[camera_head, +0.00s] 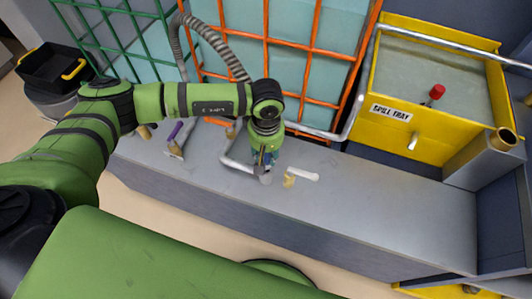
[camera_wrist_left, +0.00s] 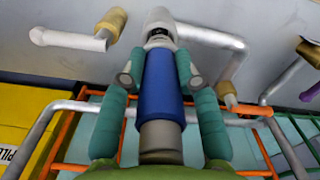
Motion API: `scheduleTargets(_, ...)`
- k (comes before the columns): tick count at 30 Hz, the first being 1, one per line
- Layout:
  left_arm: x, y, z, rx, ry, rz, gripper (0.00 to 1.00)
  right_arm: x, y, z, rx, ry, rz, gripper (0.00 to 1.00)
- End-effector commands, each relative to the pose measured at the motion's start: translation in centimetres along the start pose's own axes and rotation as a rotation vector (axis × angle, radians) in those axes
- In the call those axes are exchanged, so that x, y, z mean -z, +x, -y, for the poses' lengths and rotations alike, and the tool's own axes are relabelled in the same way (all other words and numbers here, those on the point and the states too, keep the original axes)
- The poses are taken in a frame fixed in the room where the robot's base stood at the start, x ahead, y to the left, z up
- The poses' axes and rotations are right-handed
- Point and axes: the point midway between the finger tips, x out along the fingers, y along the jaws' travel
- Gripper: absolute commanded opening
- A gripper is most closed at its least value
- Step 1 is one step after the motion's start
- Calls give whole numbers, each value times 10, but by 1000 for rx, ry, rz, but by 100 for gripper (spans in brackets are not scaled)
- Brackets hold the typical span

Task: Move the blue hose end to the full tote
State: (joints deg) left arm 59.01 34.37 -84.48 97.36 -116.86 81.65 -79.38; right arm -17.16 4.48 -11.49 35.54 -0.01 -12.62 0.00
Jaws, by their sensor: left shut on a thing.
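My left gripper (camera_head: 265,158) points down over the grey bench, in front of the orange-caged tote (camera_head: 335,35). In the left wrist view its teal fingers (camera_wrist_left: 160,80) are shut on the blue hose end (camera_wrist_left: 160,88), a blue sleeve with grey ends. The sleeve's far end lies at or very near a grey pipe mouth (camera_wrist_left: 158,25); I cannot tell whether they touch. A ribbed grey hose (camera_head: 215,40) runs down toward my left wrist. A green-caged tote (camera_head: 110,40) stands to the left. I cannot tell which tote is full. My right gripper is not in view.
A purple-handled fitting (camera_head: 175,133) is left. A yellow spill tray (camera_head: 425,140) stands right. The bench's right part is clear.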

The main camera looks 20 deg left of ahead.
Motion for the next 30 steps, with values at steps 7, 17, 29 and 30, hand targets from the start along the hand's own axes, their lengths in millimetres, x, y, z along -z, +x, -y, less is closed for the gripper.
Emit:
scheduleTargets(7, 0, -1, 0, -2, 0, 0, 12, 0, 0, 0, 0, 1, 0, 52)
scheduleTargets(17, 0, 0, -1, -2, 0, 0, 12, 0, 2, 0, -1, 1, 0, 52)
scheduleTargets(29, 0, -1, -1, -2, 0, 0, 12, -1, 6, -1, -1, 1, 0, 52)
scheduleTargets(30, 0, -1, -1, -2, 0, 0, 12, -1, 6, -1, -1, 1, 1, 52)
